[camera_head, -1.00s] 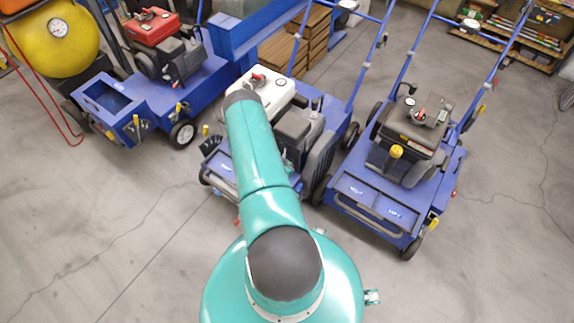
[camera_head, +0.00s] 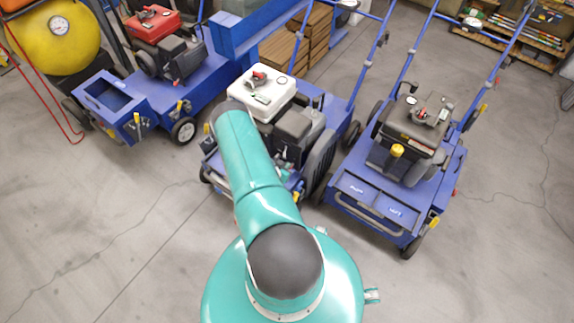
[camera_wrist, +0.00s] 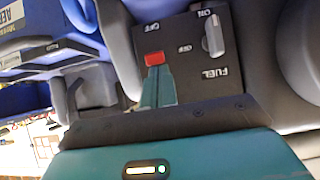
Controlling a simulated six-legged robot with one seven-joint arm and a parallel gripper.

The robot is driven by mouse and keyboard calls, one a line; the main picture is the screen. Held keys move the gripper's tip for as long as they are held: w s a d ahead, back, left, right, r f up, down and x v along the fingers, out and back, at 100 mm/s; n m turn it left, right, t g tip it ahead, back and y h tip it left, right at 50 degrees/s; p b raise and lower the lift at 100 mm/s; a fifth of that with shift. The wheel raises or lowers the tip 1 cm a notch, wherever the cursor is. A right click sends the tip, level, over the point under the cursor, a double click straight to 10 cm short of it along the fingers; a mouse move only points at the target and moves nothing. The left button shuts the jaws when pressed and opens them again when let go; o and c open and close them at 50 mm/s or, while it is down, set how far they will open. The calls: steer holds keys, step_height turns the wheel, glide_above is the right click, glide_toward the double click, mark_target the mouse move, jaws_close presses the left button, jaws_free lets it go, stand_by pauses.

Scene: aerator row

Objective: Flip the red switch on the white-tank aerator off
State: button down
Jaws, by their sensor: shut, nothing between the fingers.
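The white-tank aerator (camera_head: 262,93) stands in the middle of the row in the head view. Its red switch (camera_wrist: 154,58) sits on a dark panel (camera_wrist: 198,87) in the wrist view, below an upside-down OFF label. My gripper (camera_wrist: 157,76) is shut and empty, its teal fingers pointing up the picture at the red switch. The fingertips are right at the lower edge of the switch; I cannot tell whether they touch it. A grey fuel knob (camera_wrist: 213,36) is to the right of the switch. In the head view my arm hides the gripper and the switch.
A red-tank aerator (camera_head: 153,25) stands to the left and a dark-tank aerator (camera_head: 410,125) close to the right. A yellow round tank (camera_head: 58,35) is at far left. The concrete floor (camera_head: 100,235) in front is clear.

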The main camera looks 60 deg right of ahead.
steer(key=shift+a+f, duration=0.45)
steer(key=shift+f, duration=0.4)
steer(key=shift+r, duration=0.15)
steer(key=shift+r, duration=0.65)
steer(key=shift+a, duration=0.15)
